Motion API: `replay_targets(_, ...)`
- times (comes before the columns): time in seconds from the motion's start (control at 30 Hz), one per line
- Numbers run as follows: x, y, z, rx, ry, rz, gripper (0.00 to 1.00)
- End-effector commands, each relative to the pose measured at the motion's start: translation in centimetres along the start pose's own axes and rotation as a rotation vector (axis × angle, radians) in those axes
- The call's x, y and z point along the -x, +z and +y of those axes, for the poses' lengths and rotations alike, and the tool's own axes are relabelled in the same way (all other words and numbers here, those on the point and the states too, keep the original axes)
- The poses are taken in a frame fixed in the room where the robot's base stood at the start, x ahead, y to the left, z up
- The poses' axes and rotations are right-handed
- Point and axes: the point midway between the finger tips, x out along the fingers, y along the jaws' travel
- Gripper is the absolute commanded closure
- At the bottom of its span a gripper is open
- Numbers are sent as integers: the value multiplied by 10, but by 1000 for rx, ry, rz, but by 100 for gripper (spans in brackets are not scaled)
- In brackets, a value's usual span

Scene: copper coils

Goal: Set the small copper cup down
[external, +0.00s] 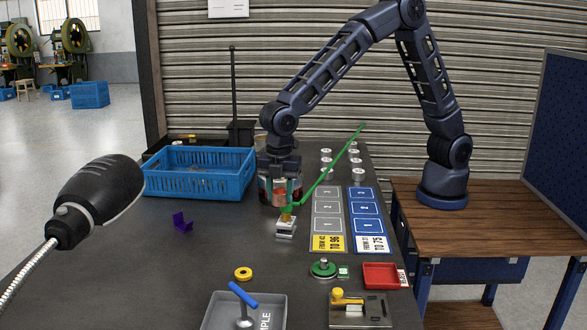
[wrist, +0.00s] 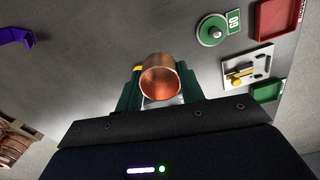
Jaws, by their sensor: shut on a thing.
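The small copper cup (wrist: 160,78) is held between the green fingers of my gripper (wrist: 160,88) in the wrist view, its open mouth facing the camera. In the external view my gripper (external: 281,196) points down over the dark table (external: 210,255), shut on the cup (external: 279,197). A small pale block with a yellow top (external: 286,226) stands just below the gripper. I cannot tell whether the cup touches it. The lower end of the cup is hidden in the wrist view.
A blue crate (external: 200,172) stands at the back left. Numbered grey (external: 328,208) and blue (external: 365,206) strips lie to the right. A green round button (external: 323,268), a red tray (external: 381,276) and a grey tray (external: 212,312) are nearer. A purple bracket (external: 182,222) lies left.

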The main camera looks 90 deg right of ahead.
Motion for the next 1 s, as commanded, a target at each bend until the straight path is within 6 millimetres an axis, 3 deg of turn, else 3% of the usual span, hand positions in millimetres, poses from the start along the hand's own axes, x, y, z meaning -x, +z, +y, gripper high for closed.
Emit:
replay_targets(0.17,5,-13,29,-22,0,1,92)
replay_targets(0.4,8,-40,103,-81,-1,3,92)
replay_targets(0.7,8,-59,192,-160,0,2,92)
replay_targets(1.0,6,-63,243,-211,1,0,92)
